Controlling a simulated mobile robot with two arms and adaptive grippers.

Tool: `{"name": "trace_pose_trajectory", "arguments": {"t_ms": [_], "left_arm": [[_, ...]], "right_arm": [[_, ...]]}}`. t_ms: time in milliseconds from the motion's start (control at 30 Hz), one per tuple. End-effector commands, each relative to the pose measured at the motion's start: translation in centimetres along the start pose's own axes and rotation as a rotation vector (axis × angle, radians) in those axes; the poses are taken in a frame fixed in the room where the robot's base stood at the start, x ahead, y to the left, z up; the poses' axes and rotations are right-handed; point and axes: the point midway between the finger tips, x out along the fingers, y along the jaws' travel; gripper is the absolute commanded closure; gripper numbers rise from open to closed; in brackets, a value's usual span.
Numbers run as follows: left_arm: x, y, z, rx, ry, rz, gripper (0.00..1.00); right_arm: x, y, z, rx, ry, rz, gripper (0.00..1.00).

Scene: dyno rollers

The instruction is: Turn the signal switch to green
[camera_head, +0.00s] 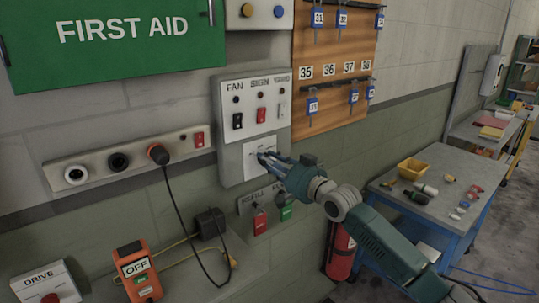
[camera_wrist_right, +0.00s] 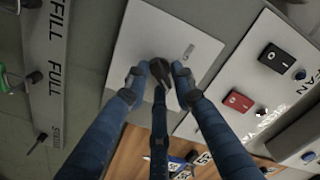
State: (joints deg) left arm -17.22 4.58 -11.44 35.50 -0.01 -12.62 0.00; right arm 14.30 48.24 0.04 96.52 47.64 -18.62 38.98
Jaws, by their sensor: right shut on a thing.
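A white plate (camera_head: 251,152) with a small label, too small to read, sits on a grey wall box below the rocker switches. My right gripper (camera_head: 268,158) reaches it from the right. In the right wrist view, its blue fingers (camera_wrist_right: 160,82) close around a dark knob (camera_wrist_right: 159,68) on this plate (camera_wrist_right: 133,40). The knob is mostly hidden by the fingers, so its setting cannot be read. I cannot confirm from the label that this is the signal switch. My left gripper is not in view.
Above the plate are black, red (camera_head: 261,115) and white rocker switches. Below hang red (camera_head: 261,223) and green (camera_head: 287,213) tags. A key board (camera_head: 330,85) is to the right, a socket strip (camera_head: 130,158) to the left. A cluttered workbench (camera_head: 440,170) stands at right.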

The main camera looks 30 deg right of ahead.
Motion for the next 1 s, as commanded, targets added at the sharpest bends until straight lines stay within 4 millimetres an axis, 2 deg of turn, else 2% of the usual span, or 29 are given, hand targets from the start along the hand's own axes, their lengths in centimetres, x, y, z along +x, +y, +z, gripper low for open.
{"name": "trace_pose_trajectory", "arguments": {"t_ms": [100,400,1000], "left_arm": [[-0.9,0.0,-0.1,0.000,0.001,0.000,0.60],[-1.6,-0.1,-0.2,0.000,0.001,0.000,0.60],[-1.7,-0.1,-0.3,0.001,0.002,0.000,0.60]], "right_arm": [[0.0,0.0,-0.2,0.082,0.001,0.002,1.00],[0.0,0.1,0.0,0.208,0.001,0.001,1.00],[0.0,0.2,0.2,0.243,-0.001,0.001,1.00]]}}
